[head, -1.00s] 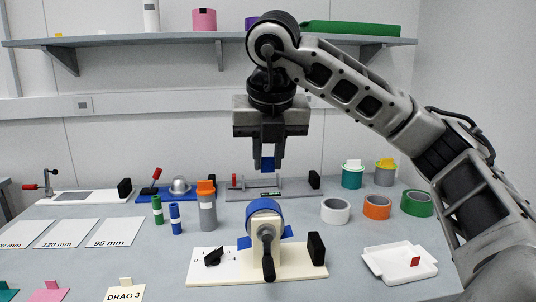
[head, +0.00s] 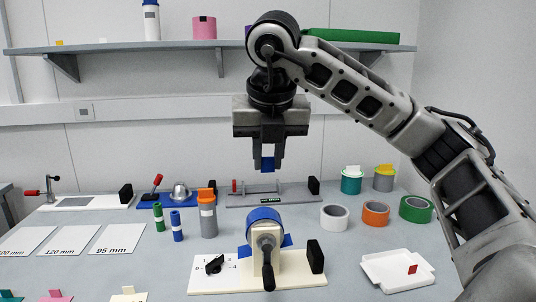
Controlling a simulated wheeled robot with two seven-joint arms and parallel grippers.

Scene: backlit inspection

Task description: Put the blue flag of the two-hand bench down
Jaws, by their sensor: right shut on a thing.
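My right gripper (head: 268,167) points straight down and is shut on a small blue piece, which I take for the blue flag (head: 267,164). It hangs in the air, and in the picture it lies just above the grey bench (head: 235,200) with a red post and a black block. A cream bench (head: 225,284) stands nearer to me, with a blue-topped drum (head: 264,216), a dark handle and blue pieces at its sides. Which bench is the two-hand one I cannot tell. My left gripper is not in view.
A blue bench (head: 156,204) with a silver dome stands left of the grey one. Tape rolls (head: 376,214) and a white tray (head: 385,283) lie at the right. Upright cylinders (head: 208,220) stand left of the cream bench. A wall shelf (head: 130,47) runs behind my arm.

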